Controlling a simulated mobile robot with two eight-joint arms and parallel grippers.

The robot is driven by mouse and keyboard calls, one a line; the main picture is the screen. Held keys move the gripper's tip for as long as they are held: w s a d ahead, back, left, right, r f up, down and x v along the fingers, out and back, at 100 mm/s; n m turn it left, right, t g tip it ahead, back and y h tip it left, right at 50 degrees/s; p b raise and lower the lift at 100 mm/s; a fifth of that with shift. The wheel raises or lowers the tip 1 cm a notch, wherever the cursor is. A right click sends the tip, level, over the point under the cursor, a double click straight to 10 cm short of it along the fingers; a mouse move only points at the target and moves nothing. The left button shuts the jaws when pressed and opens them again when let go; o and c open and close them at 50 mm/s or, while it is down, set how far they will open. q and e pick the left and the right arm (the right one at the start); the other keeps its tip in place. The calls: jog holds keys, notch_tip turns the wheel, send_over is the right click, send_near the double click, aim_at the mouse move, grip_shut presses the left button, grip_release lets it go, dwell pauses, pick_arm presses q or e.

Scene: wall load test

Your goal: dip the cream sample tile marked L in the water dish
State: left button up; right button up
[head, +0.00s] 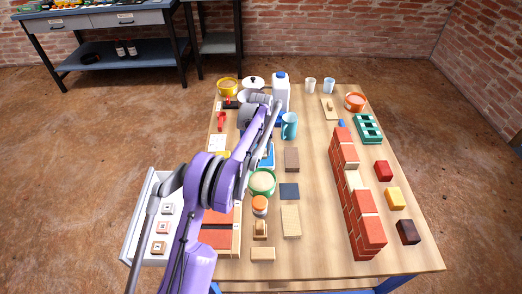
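Several small square sample tiles lie in the white open drawer at the left: a pale one (168,208), a pinkish one (163,227) and a tan one (159,247). Their marks are too small to read, so I cannot tell which is the cream L tile. A blue-edged dish or tray (268,157) shows partly behind my arm; I cannot tell if it is the water dish. My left arm reaches up across the table, its gripper end (268,112) near the white jug. Its fingers are not clear, and I see no tile there. My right gripper is out of view.
A brick wall model (357,195) stands at the right of the wooden table (312,235). A white jug (281,92), a blue mug (289,126), a green bowl (262,182) and an orange-lidded jar (260,205) stand near my arm.

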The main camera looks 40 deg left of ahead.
aim_at(261, 152)
pick_arm(q)
jog(key=shift+f, duration=0.5)
dwell(1.1)
jog(key=shift+r+p, duration=1.8)
jog(key=shift+r, duration=1.8)
jog(key=shift+d, duration=0.1)
